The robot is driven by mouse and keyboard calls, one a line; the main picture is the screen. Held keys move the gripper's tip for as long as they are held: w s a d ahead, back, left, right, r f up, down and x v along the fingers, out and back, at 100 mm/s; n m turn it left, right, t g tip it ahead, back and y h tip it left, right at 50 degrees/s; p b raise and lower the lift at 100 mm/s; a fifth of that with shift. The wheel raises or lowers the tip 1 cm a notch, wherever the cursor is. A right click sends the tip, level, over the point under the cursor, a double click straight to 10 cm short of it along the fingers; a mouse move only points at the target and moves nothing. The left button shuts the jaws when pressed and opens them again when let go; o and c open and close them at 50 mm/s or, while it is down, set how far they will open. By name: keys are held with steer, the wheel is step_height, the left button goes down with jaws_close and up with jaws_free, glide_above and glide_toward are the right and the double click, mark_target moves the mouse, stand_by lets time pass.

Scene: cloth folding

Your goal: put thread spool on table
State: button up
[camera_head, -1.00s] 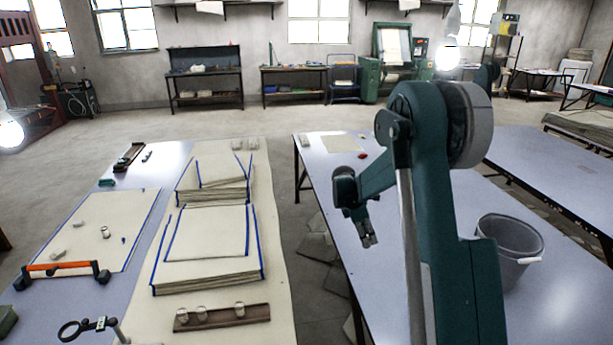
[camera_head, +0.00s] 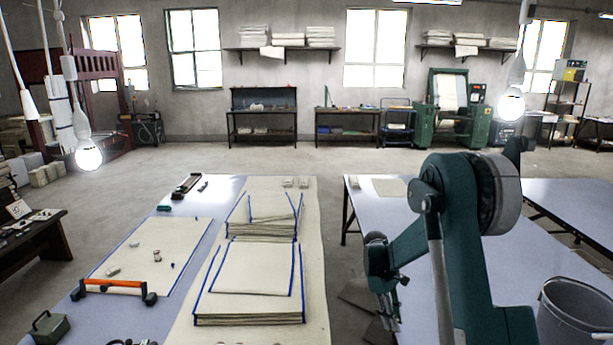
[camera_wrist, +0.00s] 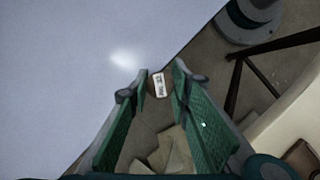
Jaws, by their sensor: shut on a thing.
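My gripper shows in the wrist view (camera_wrist: 160,80) with its green fingers on either side of a small white-and-brown thread spool (camera_wrist: 159,85) with dark marks on it. The spool sits between the fingertips, and the fingers are shut on it. In the head view my gripper (camera_head: 388,308) points down near the left edge of the right-hand blue-grey table (camera_head: 430,262). The spool cannot be made out there. In the wrist view the table top (camera_wrist: 70,60) fills the left side, and the fingertips appear over its edge and the floor.
A grey bucket (camera_head: 575,312) stands on the right-hand table. The left table carries cloth stacks (camera_head: 250,268), a cloth (camera_head: 140,262) with small items, an orange-handled tool (camera_head: 113,284) and a green box (camera_head: 48,328). A floor gap separates the tables. Hanging lamps (camera_head: 511,104) are in view.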

steer(key=s+a+f+m+g+y, duration=0.1)
steer(key=s+a+f+m+y, duration=0.2)
steer(key=s+a+m, duration=0.5)
steer(key=shift+s+a+f+m, duration=0.3)
steer(key=shift+a+f, duration=0.4)
steer(key=shift+a, duration=0.05)
steer(key=w+d+r+n+h, duration=0.1)
steer(key=w+d+n, duration=0.2)
steer(key=w+d+r+n+h, duration=0.1)
steer(key=w+d+r+n, duration=0.1)
steer(key=w+d+n, duration=0.1)
steer(key=w+d+r+n+t+h, duration=0.1)
steer(key=w+d+r+n, duration=0.1)
steer(key=w+d+n, duration=0.1)
steer(key=shift+w+d, duration=0.1)
steer(key=shift+d, duration=0.55)
steer(key=w+d+r+n+t+h, duration=0.1)
steer(key=w+d+r+n+t, duration=0.2)
steer(key=w+d+r+n, duration=0.3)
steer(key=d+n, duration=0.2)
steer(key=d, duration=0.1)
steer(key=shift+w+r, duration=0.2)
steer(key=shift+w, duration=0.1)
steer(key=shift+f+b, duration=0.5)
steer(key=shift+f, duration=2.05)
steer(key=shift+f+b, duration=0.6)
steer(key=shift+f, duration=1.7)
